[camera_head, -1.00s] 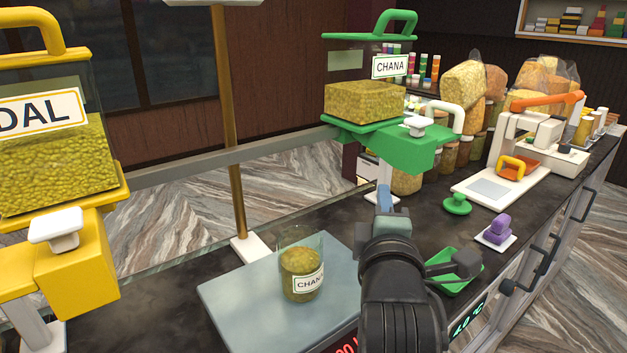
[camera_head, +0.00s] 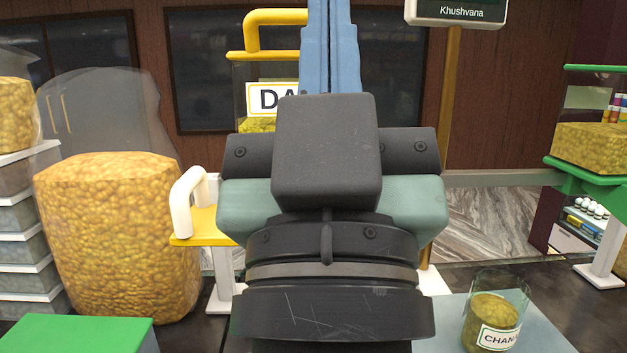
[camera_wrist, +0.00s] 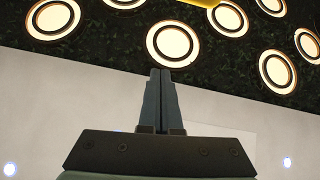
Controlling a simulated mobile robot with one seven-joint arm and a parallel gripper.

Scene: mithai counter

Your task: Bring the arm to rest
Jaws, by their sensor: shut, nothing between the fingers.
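My gripper (camera_head: 331,40) stands upright in the middle of the head view, close to the camera, its blue fingers together and pointing up. In the wrist view the gripper (camera_wrist: 160,75) is shut and empty, with the ceiling beyond its fingertips. It touches nothing that I can see. It hides much of the yellow DAL dispenser (camera_head: 275,30) behind it.
A clear cup labelled CHANA (camera_head: 494,325) stands on a grey scale plate (camera_head: 545,335) at lower right. A large bag of yellow snack (camera_head: 115,240) and stacked containers (camera_head: 25,240) are at left. A green dispenser (camera_head: 590,180) stands at right. Round lamps (camera_wrist: 172,43) hang overhead.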

